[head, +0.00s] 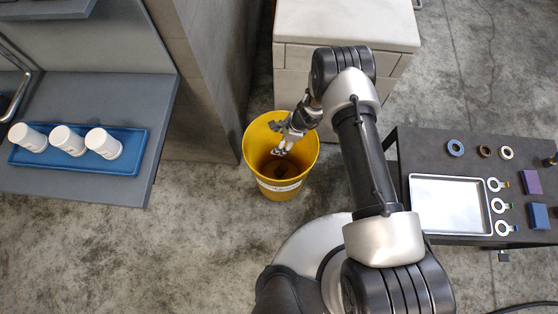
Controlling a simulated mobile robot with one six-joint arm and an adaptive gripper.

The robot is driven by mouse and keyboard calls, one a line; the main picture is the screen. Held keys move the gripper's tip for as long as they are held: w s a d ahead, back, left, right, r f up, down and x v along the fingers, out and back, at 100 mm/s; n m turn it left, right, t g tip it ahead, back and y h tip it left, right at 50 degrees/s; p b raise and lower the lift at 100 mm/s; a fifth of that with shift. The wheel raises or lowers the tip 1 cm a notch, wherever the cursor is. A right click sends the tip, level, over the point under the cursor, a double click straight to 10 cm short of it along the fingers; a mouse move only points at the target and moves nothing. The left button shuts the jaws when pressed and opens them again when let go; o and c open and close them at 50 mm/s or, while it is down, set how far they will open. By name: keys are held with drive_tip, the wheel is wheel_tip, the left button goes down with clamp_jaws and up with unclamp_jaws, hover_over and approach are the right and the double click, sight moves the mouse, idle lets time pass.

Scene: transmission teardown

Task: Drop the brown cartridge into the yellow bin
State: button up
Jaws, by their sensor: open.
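The yellow bin (305,171) stands on the floor in the middle of the head view, its mouth open upward. My gripper (281,152) points down over the bin's mouth. It is open, with nothing seen between its fingers. A dark brown round thing (281,169) shows low inside the bin, just below the fingertips. It looks like the brown cartridge, but shadow makes its shape hard to tell.
Left, a grey shelf holds a blue tray (128,169) with white capped containers (104,143). A pale cabinet (345,22) stands behind the bin. Right, a dark table carries an empty metal tray (450,205), a blue ring (455,148), a brown ring (485,151) and other small parts.

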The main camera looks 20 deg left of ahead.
drive_tip(key=v, duration=1.1)
drive_tip(key=shift+d+r, duration=0.25)
drive_tip(key=shift+r, duration=0.1)
drive_tip(key=shift+w, duration=0.1)
